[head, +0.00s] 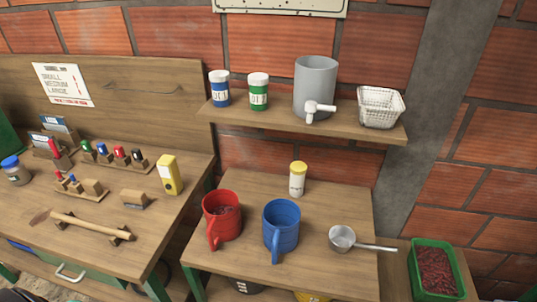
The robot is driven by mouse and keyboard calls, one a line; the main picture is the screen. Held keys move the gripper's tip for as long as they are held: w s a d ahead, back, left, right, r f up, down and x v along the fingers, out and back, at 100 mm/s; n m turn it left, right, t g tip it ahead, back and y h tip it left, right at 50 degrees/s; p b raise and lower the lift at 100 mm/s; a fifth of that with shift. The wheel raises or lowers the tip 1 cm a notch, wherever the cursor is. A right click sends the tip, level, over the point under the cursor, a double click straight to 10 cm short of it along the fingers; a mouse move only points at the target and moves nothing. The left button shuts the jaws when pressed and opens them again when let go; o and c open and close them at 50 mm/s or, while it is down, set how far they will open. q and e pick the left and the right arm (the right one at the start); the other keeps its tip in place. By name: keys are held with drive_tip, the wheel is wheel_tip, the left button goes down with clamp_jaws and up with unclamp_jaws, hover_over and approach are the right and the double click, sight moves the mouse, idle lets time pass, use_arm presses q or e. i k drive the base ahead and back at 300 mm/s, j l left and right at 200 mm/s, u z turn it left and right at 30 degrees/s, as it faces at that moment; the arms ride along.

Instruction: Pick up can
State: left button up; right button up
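The frame does not make clear which thing is the can. A blue container with a white lid (219,91) and a green container with a white lid (258,94) stand upright on the wall shelf. A small whitish jar with a yellow lid (297,181) stands upright on the table below. A yellow box-like container (170,175) stands on the left workbench. Neither of my grippers can be made out in the head view, and nothing is seen held.
The shelf (355,130) also holds a grey tapped vessel (315,85) and a white basket (380,106). A red jug (222,220), a blue jug (281,230) and a metal scoop (343,238) stand on the table. A green tray (416,262) is at right.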

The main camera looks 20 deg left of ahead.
sight(220, 207)
drive_tip(key=u, duration=1.1)
